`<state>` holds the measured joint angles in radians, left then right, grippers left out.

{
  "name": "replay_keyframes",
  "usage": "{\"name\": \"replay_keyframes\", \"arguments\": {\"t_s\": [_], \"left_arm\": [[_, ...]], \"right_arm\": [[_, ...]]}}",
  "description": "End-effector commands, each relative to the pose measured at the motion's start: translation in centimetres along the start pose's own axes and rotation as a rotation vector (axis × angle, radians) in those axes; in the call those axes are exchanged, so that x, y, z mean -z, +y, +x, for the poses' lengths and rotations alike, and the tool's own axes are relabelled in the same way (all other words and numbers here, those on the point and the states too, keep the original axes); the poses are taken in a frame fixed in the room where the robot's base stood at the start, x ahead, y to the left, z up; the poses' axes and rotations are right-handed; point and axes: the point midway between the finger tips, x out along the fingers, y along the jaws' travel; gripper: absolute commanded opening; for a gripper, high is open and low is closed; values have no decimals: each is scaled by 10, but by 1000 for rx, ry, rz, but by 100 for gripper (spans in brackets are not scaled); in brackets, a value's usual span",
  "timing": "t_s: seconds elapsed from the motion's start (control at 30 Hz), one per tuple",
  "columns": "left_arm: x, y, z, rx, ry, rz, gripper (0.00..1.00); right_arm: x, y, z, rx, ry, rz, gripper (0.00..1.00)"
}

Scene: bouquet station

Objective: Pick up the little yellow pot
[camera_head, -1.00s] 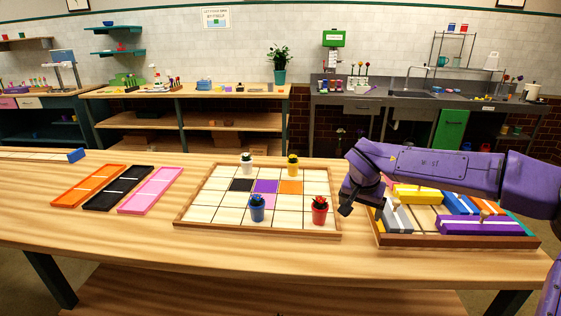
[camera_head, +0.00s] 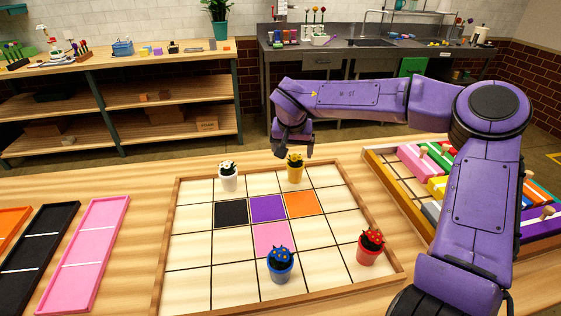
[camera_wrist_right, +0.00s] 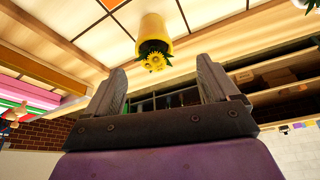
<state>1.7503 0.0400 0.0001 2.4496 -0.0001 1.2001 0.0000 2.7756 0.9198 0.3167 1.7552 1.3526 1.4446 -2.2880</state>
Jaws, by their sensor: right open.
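The little yellow pot (camera_head: 295,174) holds a yellow flower and stands upright on the framed grid board (camera_head: 190,246), near its back edge. It also shows in the right wrist view (camera_wrist_right: 153,30), ahead of the jaws and roughly between them. My right gripper (camera_head: 300,150) is just behind and above the yellow pot in the head view, and its tips are partly hard to make out. In the right wrist view my right gripper (camera_wrist_right: 165,80) is open with nothing between its fingers. The left gripper is not in view.
A white pot (camera_head: 228,178) stands left of the yellow one. A blue pot (camera_head: 280,266) and a red pot (camera_head: 370,248) stand nearer the front. Black, purple, orange and pink squares lie on the board. A tray (camera_head: 400,198) of coloured blocks is at right.

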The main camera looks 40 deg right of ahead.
Motion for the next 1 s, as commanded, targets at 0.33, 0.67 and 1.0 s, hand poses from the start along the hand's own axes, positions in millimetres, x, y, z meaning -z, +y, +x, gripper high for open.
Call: {"name": "replay_keyframes", "arguments": {"t_s": [0.33, 0.67, 1.0], "left_arm": [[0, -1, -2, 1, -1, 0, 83], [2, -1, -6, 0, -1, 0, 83], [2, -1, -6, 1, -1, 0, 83]], "right_arm": [[0, 5, 53, -5, -2, 6, 88], [1, 7, 102, -4, -2, 5, 88], [1, 6, 103, -3, -1, 5, 46]]}}
